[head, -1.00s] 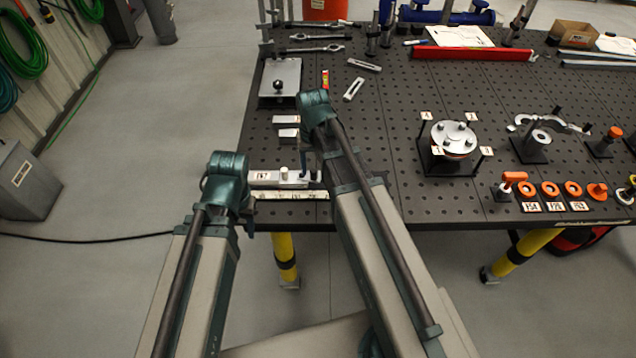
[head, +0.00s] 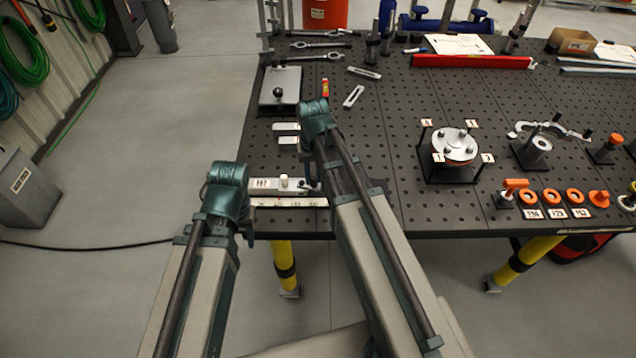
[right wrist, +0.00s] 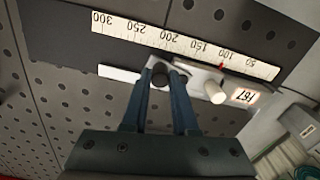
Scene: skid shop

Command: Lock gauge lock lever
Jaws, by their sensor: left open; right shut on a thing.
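The gauge is a light metal slider (head: 266,184) with a "167" label and a white round post (head: 284,182), along a white ruler (head: 285,202) at the bench's front left edge. In the right wrist view the ruler (right wrist: 180,42), the label (right wrist: 243,96) and the white post (right wrist: 214,92) show clearly. My right gripper (right wrist: 167,75) is shut on a dark round-ended piece (right wrist: 160,76), apparently the lock lever, at the slider's end. The fingers hide much of the lever, so its angle cannot be told. My left gripper (head: 248,234) is open, off the bench's front edge.
Behind the gauge lie pale blocks (head: 287,127) and a metal plate with a black knob (head: 280,91). A round flanged fixture (head: 453,147) and several orange rings (head: 553,196) stand to the right. The perforated bench top between is mostly clear.

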